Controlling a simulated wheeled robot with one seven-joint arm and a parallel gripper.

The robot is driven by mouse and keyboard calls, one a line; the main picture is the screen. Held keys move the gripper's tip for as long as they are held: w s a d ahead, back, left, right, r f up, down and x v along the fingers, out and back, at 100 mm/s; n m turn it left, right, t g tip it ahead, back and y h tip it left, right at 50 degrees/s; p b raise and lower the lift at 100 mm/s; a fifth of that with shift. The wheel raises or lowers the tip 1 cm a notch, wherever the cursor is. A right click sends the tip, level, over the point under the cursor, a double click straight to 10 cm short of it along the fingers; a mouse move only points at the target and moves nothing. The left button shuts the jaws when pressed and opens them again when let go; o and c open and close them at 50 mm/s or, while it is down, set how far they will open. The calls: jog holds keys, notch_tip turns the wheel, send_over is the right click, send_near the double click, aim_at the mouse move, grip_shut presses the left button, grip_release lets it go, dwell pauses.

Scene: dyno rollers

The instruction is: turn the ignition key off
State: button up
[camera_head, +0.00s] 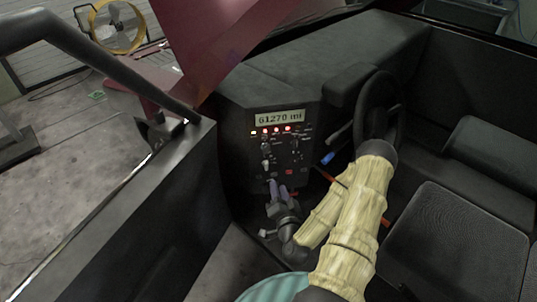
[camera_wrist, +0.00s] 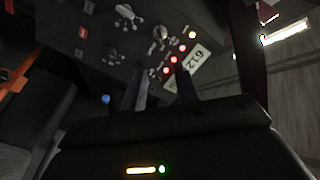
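The dashboard panel (camera_head: 247,160) carries several small knobs and switches below a lit mileage display (camera_head: 279,117). A pale, key-like piece (camera_head: 265,163) sticks out at the panel's left side; it also shows at the top of the wrist view (camera_wrist: 126,13). A rounder metallic knob (camera_wrist: 162,34) is near it. I cannot tell for sure which is the ignition key. My gripper (camera_head: 278,186) is below the panel's controls, fingers pointing up at it. In the wrist view, the fingers (camera_wrist: 161,78) stand apart with nothing between them. They appear clear of the key-like piece.
Red warning lights (camera_head: 276,130) are lit under the display. The steering wheel (camera_head: 381,105) is right of the panel, with a blue-tipped lever (camera_head: 327,158) beside it. A seat (camera_head: 455,240) is at right. The door frame (camera_head: 165,220) bounds the left side.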

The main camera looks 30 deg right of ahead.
aim_at(268, 153)
jog(key=b+x, duration=0.9)
jog(key=x, duration=0.8)
jog(key=shift+b, duration=0.4)
grip_shut()
